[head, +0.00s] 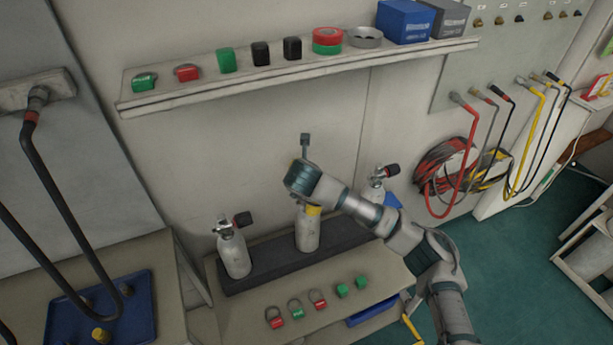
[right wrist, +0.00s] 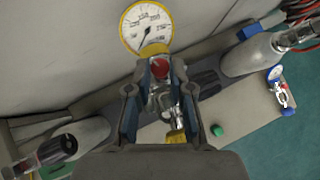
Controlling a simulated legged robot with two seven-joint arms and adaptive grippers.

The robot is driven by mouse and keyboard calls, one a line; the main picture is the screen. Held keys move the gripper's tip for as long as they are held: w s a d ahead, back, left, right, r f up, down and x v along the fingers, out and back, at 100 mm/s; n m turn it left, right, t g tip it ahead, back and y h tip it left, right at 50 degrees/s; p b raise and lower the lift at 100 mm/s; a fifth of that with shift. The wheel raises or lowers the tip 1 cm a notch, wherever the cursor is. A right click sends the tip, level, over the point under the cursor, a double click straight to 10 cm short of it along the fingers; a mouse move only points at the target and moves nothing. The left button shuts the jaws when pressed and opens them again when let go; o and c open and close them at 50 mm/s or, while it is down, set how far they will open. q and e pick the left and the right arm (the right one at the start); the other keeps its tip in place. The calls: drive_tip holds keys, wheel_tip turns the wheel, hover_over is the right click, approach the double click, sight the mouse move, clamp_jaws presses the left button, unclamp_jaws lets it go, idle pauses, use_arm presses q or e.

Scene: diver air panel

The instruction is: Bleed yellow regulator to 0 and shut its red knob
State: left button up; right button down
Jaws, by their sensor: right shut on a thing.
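My right gripper (right wrist: 158,78) reaches in from the right in the head view, over the middle grey cylinder (head: 307,235). In the right wrist view its two fingers are shut on a small red knob (right wrist: 160,68). Just beyond the knob is the yellow-rimmed gauge (right wrist: 146,27); its needle points to the lower left, and the exact reading is too small to tell. A yellow part (right wrist: 176,137) shows below the fingers. In the head view my right wrist hides the knob and most of the regulator. My left gripper is not in view.
A left cylinder (head: 235,255) and a right cylinder (head: 376,188) stand beside the middle one in a dark rack (head: 268,268). Red and green tags (head: 317,300) lie on the bench in front. A shelf (head: 150,100) with small items runs above. Hoses (head: 465,150) hang at right.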

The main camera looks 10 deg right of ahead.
drive_tip(key=m+h, duration=0.1)
drive_tip(key=a+m+h, duration=0.1)
drive_tip(key=shift+m+g, duration=0.3)
drive_tip(key=shift+g, duration=0.1)
drive_tip(key=shift+w+m+g+h, duration=0.15)
drive_tip(key=shift+m+g+h, duration=0.35)
drive_tip(key=shift+m+h, duration=0.5)
drive_tip(key=shift+m, duration=0.4)
drive_tip(key=c, duration=1)
unclamp_jaws()
drive_tip(key=v, duration=1.2)
drive_tip(key=shift+w, duration=0.1)
